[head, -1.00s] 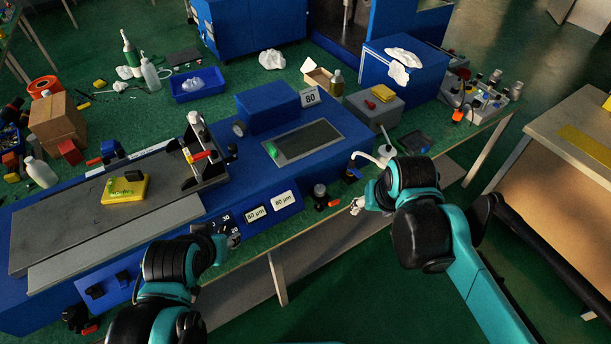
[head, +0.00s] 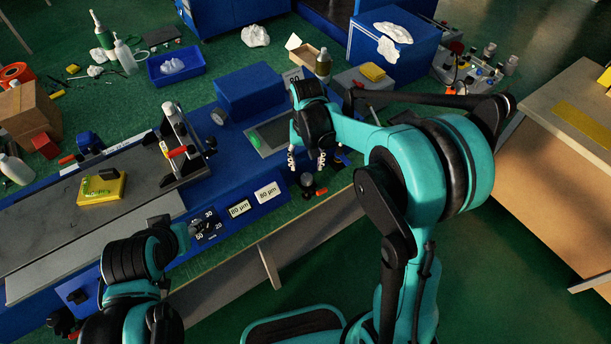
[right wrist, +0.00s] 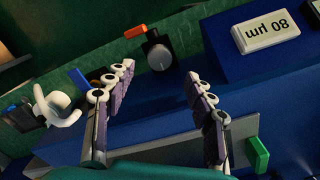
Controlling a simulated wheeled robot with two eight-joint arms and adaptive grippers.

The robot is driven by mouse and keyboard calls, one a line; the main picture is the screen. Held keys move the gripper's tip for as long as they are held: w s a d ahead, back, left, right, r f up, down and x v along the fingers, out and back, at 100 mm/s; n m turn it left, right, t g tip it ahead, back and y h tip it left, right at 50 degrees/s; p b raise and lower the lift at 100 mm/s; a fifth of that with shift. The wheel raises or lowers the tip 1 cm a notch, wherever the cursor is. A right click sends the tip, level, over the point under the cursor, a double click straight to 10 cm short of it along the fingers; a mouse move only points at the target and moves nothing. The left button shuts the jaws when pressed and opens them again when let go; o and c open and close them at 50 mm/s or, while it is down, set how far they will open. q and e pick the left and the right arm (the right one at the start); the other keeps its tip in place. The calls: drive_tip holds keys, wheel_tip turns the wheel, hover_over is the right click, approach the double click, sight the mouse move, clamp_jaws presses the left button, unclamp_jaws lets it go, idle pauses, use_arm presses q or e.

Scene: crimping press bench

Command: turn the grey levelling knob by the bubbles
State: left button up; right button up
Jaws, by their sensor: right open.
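A round grey-topped knob on a black mount (head: 307,182) sits at the front right of the blue machine, beside an orange-red tip. In the right wrist view the grey knob (right wrist: 160,57) lies beyond the gap between my fingertips. My right gripper (head: 308,163) is open and empty above and just behind the knob; its fingers also show in the right wrist view (right wrist: 160,76), apart from the knob. My left gripper (head: 184,232) is by the machine's front dials; its fingers are mostly hidden. A yellow block with green markings (head: 100,188) lies on the grey bed.
A green piece (right wrist: 257,154) is near my right fingers in the wrist view. A white curved spout-like item (right wrist: 57,105) stands left of them. The bench's front edge is close.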

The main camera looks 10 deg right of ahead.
sight(307, 177)
wheel_tip(307, 177, down, 6)
drive_tip(key=shift+f+b, duration=0.25)
drive_tip(key=shift+b, duration=0.55)
drive_tip(key=c, duration=1.1)
